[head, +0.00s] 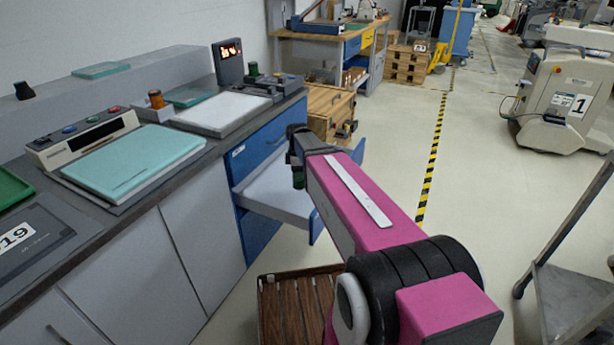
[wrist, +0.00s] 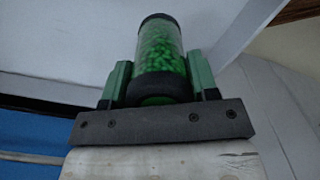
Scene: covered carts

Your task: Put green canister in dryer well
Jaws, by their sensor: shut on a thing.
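The green canister (wrist: 162,48) is a clear cylinder of bright green pellets with black end caps. In the wrist view it stands between the green finger pads of my gripper (wrist: 158,82), which is shut on it. In the head view my gripper (head: 296,160) is at the end of my pink arm, over the open drawer (head: 275,192) with a pale inside and blue front. Only a small dark green part of the canister (head: 298,178) shows there, below the gripper. I cannot tell for certain which thing is the dryer well; a dark device (head: 276,84) sits on the counter's far end.
The grey counter (head: 190,150) holds a teal-covered panel (head: 135,160), a white-topped unit (head: 222,112), an orange canister (head: 155,98), a dark green-topped item (head: 253,70) and a lit display box (head: 229,62). A wooden crate (head: 328,108) stands beyond the drawer.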

